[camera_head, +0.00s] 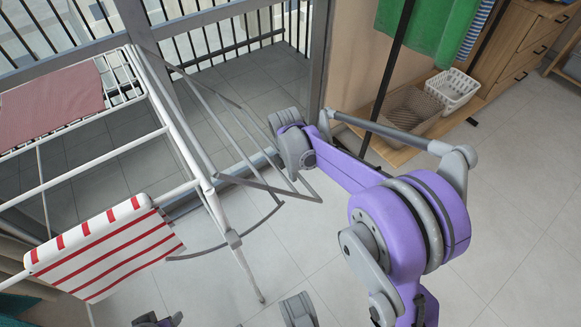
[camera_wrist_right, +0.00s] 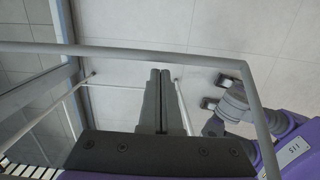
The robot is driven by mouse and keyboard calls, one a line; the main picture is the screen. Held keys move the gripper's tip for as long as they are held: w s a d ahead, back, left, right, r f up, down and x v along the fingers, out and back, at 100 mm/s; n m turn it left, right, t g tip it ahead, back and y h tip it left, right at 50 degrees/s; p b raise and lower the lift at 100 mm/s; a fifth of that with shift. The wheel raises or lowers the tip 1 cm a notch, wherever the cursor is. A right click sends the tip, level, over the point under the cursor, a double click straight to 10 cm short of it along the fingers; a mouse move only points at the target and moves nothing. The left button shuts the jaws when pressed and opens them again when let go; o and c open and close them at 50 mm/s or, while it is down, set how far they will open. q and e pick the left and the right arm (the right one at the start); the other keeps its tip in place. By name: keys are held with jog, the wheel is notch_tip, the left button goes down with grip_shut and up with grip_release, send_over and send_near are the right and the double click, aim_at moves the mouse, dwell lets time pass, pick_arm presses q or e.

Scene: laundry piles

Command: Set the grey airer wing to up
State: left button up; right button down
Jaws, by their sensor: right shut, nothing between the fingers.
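The white airer (camera_head: 107,153) stands at the left in the head view. Its grey wing (camera_head: 255,187), a frame of thin bars, sticks out from the airer's right side; its exact tilt is hard to tell. My right gripper (camera_head: 296,168) is at the wing's outer end, and its fingers are mostly hidden there. In the right wrist view the gripper (camera_wrist_right: 160,74) is shut and empty. The wing's bar (camera_wrist_right: 150,49) crosses ahead of the fingertips, and a side bar runs down at the right. Contact cannot be told.
A dusty-red cloth (camera_head: 52,104) and a red-striped white cloth (camera_head: 105,247) hang on the airer. A window frame with railings stands behind. Baskets (camera_head: 452,90) sit on a low wooden shelf at the right, below a hanging green cloth (camera_head: 440,30). The tiled floor at the right is clear.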

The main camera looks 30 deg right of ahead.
pick_arm(q)
jog(key=shift+f, duration=0.15)
pick_arm(e)
jog(key=shift+f, duration=0.65)
jog(key=shift+d+r, duration=0.1)
jog(key=shift+d, duration=0.05)
jog(key=w+d+r+h+p, duration=0.2)
jog(key=d+r+h+p, duration=0.5)
jog(key=d+r, duration=0.75)
pick_arm(q)
notch_tip(320, 180, up, 18)
jog(key=p, duration=0.8)
jog(key=shift+s+f+t, duration=0.15)
jog(key=shift+s+t, duration=0.15)
jog(key=shift+s, duration=0.15)
pick_arm(e)
notch_tip(320, 180, up, 19)
jog(key=d+t+h, duration=0.1)
jog(key=d+h, duration=0.1)
jog(key=d, duration=0.1)
jog(key=shift+w+h, duration=0.3)
pick_arm(q)
jog(key=shift+p, duration=0.3)
pick_arm(e)
jog(key=shift+a+r, duration=0.1)
jog(key=shift+a, duration=0.05)
